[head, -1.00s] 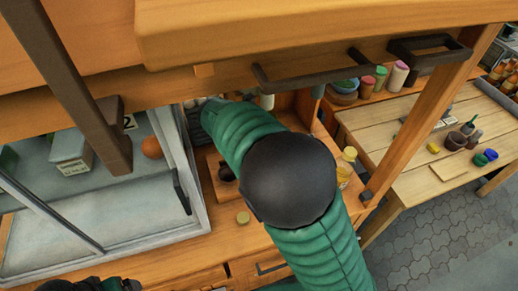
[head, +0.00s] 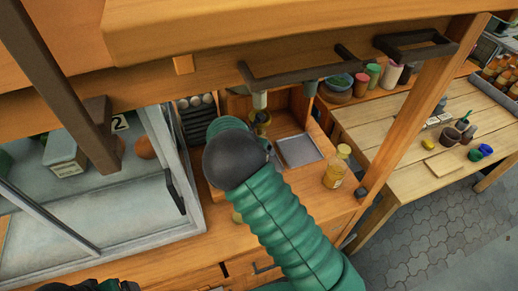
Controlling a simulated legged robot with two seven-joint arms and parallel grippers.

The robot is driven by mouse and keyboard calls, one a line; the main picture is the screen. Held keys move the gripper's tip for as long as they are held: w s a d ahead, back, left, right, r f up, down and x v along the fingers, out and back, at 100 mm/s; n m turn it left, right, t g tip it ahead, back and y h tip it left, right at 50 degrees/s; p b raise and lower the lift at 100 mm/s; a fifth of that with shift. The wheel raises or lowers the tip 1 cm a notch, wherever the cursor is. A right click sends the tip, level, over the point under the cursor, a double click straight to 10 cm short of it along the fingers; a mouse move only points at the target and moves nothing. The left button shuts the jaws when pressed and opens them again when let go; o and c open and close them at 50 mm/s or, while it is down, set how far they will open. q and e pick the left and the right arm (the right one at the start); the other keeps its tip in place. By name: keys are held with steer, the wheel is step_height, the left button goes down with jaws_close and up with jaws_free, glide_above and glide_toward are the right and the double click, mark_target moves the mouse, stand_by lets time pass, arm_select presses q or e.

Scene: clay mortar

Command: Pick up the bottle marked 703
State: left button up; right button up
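A small clear bottle with a yellow cap and yellowish contents (head: 334,172) stands upright on the wooden counter, right of the metal tray. I cannot read a number on it, so I cannot tell whether it is the one marked 703. My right arm comes in from the bottom right, and its dark joint covers part of the counter left of the bottle. My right gripper is hidden behind that arm. Only dark and green bits of my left arm show at the bottom left edge, with no fingers in view.
A square metal tray (head: 299,151) lies in the wooden niche under a shelf with dark handles. A glass-sided case (head: 120,215) stands at left. Several colored jars (head: 373,75) sit on a ledge. A slatted table (head: 385,125) holds small pots at right.

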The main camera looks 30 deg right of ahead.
steer(key=shift+d, duration=0.15)
steer(key=shift+s, duration=0.1)
steer(key=c, duration=0.7)
jaws_close()
steer(key=shift+a+r, duration=0.1)
steer(key=shift+a, duration=0.1)
